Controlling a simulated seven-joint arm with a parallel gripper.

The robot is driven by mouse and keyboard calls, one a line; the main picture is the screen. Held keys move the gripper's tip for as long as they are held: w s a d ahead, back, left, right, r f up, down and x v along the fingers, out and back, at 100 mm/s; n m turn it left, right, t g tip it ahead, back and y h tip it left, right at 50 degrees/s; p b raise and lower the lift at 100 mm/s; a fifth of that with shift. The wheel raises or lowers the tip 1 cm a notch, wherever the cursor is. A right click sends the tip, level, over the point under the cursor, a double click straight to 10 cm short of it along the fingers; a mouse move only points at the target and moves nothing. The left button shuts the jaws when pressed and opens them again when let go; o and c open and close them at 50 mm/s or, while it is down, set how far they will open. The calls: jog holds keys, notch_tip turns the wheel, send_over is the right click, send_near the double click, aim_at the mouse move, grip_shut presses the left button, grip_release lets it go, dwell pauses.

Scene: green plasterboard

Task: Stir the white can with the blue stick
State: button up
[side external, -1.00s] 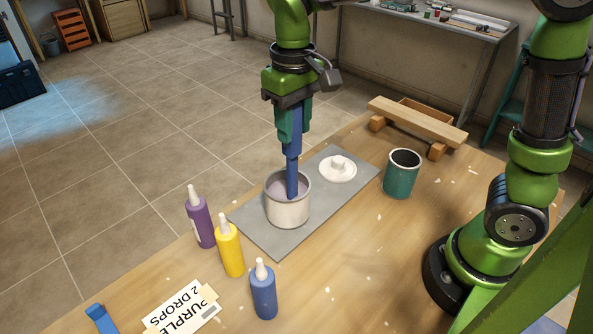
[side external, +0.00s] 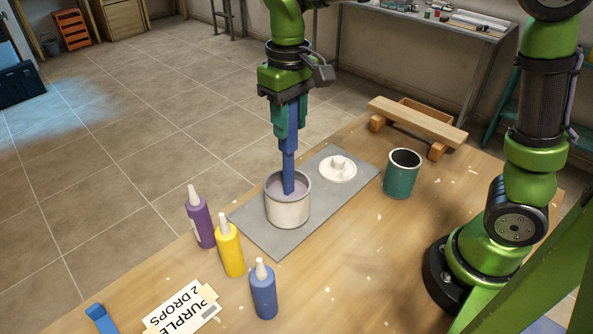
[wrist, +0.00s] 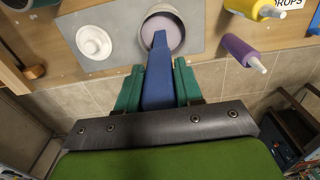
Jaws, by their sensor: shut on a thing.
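The white can (side external: 288,212) stands open on a grey mat and holds pale purple liquid (wrist: 163,30). My gripper (side external: 289,134) is above the can, its teal fingers shut on the blue stick (side external: 289,170). The stick points down, and its lower end is inside the can, in the liquid, where its tip is hidden. In the wrist view the blue stick (wrist: 158,75) runs between the fingers toward the can's mouth.
The white lid (side external: 338,169) lies on the grey mat (side external: 280,246). A teal can (side external: 401,175) stands to the right. Purple (side external: 201,220), yellow (side external: 229,250) and blue (side external: 263,292) bottles stand at the front left near a "PURPLE 2 DROPS" card (side external: 180,308). A wooden bar (side external: 417,122) lies behind.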

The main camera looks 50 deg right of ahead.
jog(key=shift+a, duration=0.25)
jog(key=shift+r, duration=4.3)
jog(key=shift+r, duration=2.5)
